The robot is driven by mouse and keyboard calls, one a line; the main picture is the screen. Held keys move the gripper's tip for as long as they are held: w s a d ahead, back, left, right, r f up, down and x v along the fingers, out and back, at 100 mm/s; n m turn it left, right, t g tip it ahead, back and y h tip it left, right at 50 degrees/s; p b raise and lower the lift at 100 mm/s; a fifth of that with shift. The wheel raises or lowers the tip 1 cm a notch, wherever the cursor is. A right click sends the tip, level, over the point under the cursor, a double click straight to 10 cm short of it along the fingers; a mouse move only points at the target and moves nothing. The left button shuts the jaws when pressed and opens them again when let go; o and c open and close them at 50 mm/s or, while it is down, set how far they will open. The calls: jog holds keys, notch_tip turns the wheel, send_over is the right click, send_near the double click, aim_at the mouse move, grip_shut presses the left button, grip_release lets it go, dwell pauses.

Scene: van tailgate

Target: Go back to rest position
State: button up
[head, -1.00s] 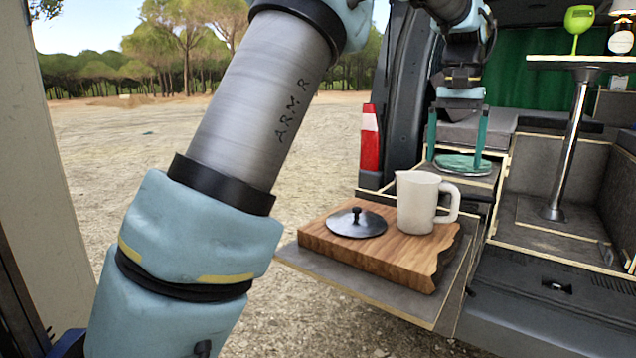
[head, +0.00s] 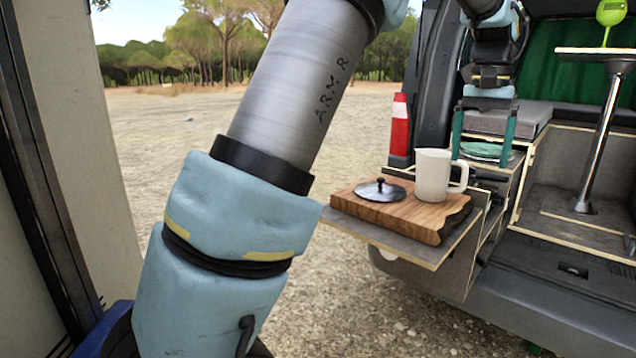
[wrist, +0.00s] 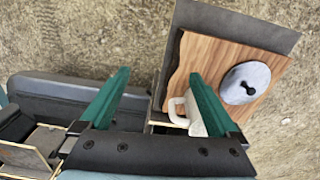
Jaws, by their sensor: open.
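My gripper (head: 483,136) hangs in front of the van, fingers pointing down, with its two green fingers wide apart. It also shows open and empty in the wrist view (wrist: 157,100). Behind and between the fingers in the head view is a green round dish (head: 485,151) on a ledge. A white pitcher (head: 432,175) stands upright on a wooden board (head: 400,214), left of the gripper. In the wrist view the pitcher (wrist: 196,122) is partly hidden by the right finger.
The board rests on a grey pull-out shelf (head: 440,249) at the van's tail. A small table (head: 592,52) on a metal post, with a green goblet (head: 611,14) on it, stands inside the van. A pale wall (head: 70,130) is at far left. The gravel ground is open.

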jog(key=a+f+n, duration=0.1)
jog(key=a+f, duration=0.4)
jog(key=a, duration=0.5)
jog(key=a+f+n+t, duration=0.15)
jog(key=a+f, duration=0.25)
jog(key=a, duration=0.5)
jog(key=a+f+n, duration=0.2)
jog(key=a+f, duration=0.3)
jog(key=a, duration=0.5)
jog(key=s+a+f+n, duration=0.1)
jog(key=s+a+f, duration=0.4)
jog(key=s+a, duration=0.3)
jog(key=shift+a+n, duration=0.35)
jog(key=shift+a, duration=0.05)
